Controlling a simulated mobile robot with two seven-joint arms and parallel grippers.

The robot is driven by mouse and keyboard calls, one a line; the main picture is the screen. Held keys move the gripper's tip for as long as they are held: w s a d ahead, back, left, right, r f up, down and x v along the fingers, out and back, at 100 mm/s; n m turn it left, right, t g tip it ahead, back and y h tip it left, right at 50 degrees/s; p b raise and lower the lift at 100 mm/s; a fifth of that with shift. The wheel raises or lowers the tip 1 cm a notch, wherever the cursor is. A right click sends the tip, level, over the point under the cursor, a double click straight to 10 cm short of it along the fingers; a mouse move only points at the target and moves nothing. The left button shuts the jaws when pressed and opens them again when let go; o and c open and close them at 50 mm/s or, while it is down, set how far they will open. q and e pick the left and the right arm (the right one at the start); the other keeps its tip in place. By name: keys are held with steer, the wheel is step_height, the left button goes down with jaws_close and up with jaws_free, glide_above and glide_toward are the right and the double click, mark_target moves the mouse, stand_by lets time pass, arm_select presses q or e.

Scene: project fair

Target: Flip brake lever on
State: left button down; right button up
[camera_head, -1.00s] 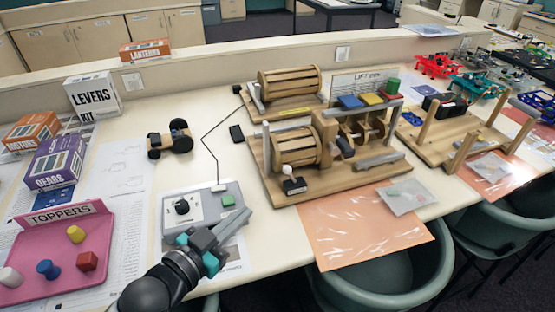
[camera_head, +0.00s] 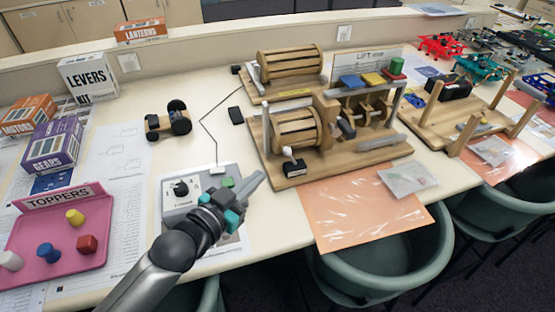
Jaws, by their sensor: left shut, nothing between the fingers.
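A wooden machine with a slatted drum (camera_head: 299,128) stands on a wooden base in the middle of the table. At its front left corner is a small black block (camera_head: 294,168) with a white knob (camera_head: 288,152), which looks like the brake lever. I cannot tell its on or off position. My left gripper (camera_head: 257,180) is shut and empty, its grey fingers pointing up and right, just left of the base's front left corner and apart from the knob. It hangs over the grey control box (camera_head: 181,204) and hides part of it. My right gripper is out of view.
The control box has a black dial (camera_head: 181,189) and a green button (camera_head: 228,182). A second drum (camera_head: 290,65) stands behind. A pink toppers tray (camera_head: 88,260) lies at left. An orange sheet (camera_head: 330,220) lies in front of the machine.

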mark_target(288, 150)
arm_select(q)
steer(key=b+x, duration=0.1)
steer(key=x, duration=0.8)
steer(key=shift+d+r+m+g+y+p, duration=0.4)
steer(key=shift+r+p, duration=0.1)
steer(key=shift+p, duration=1.5)
steer(key=shift+w+d+r+m+g+y+p, duration=0.3)
steer(key=shift+d+y+p, duration=0.35)
steer(key=shift+p, duration=0.8)
steer(key=shift+w+d+r+m+g+y+p, duration=0.1)
steer(key=shift+w+d+m+g+y+p, duration=0.25)
steer(key=shift+d+p, duration=0.8)
steer(key=shift+w+d+r+m+g+y+p, duration=0.2)
steer(key=shift+d+m+g+y+p, duration=0.25)
steer(key=shift+p, duration=1.35)
steer(key=shift+a+r, duration=0.1)
steer(key=shift+r, duration=0.05)
steer(key=shift+s+r+p, duration=0.1)
steer(key=shift+r+p, duration=0.55)
steer(key=shift+p, duration=0.3)
